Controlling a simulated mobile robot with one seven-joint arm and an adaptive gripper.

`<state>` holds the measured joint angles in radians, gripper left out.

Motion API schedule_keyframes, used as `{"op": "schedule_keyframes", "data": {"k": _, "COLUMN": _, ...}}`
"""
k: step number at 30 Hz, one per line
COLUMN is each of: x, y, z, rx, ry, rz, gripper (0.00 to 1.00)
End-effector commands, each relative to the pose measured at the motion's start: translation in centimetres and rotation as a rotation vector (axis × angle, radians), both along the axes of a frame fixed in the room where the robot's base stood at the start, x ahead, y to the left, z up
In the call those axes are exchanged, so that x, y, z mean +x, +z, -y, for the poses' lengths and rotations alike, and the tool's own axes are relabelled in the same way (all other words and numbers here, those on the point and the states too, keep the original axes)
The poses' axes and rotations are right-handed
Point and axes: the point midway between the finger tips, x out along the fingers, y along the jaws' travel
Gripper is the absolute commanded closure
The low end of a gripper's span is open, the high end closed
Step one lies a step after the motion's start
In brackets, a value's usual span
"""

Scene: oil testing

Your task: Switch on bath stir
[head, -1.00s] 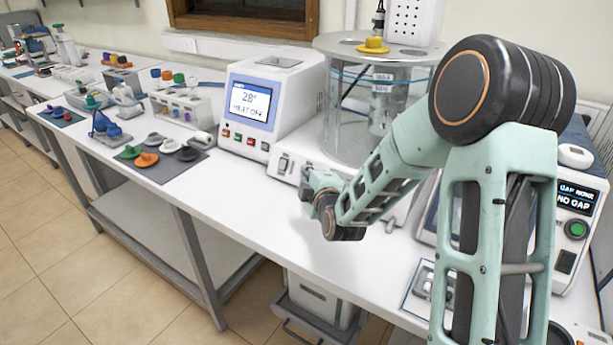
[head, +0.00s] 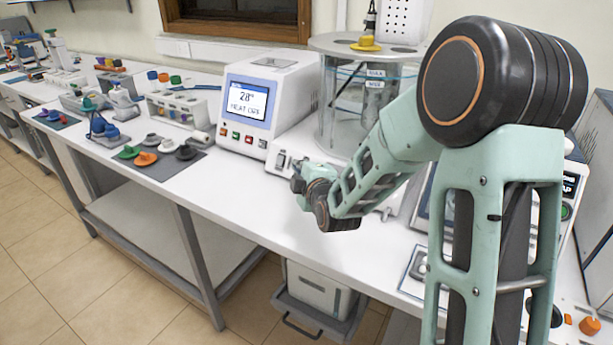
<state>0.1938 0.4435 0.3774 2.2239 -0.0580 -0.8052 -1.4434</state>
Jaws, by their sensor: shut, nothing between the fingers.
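The bath is a clear glass cylinder (head: 343,110) with a grey lid, standing on a white base (head: 318,146). A light rocker-like switch (head: 281,160) shows on the base's front left. A white control unit (head: 284,82) stands to its left; its blue screen (head: 247,100) reads about 28° and what looks like HEAT OFF. Small coloured buttons (head: 236,136) sit under the screen. My gripper (head: 297,184) is shut and empty, in front of the base just below and right of the switch. Its fingertips are small and partly hidden by my wrist; I cannot tell whether they touch the base.
A grey mat (head: 166,165) with coloured stoppers lies to the left, beside a white tube rack (head: 178,111). A yellow stopper (head: 366,43) sits on the bath lid. The bench front (head: 245,195) is clear. My arm hides part of a device at right.

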Motion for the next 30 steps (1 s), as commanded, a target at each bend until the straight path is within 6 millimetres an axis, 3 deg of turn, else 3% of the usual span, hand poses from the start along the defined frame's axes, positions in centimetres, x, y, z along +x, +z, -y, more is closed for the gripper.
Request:
{"op": "schedule_keyframes", "data": {"k": 6, "x": -3.3, "y": 1.5, "z": 1.1, "rx": -0.002, "ry": -0.002, "rz": 0.003, "gripper": 1.0}}
{"op": "schedule_keyframes", "data": {"k": 15, "x": -6.6, "y": 3.1, "z": 2.1, "rx": 0.0, "ry": -0.002, "rz": 0.003, "gripper": 1.0}}
{"op": "schedule_keyframes", "data": {"k": 30, "x": -7.5, "y": 3.5, "z": 2.4, "rx": 0.001, "ry": -0.001, "rz": 0.001, "gripper": 1.0}}
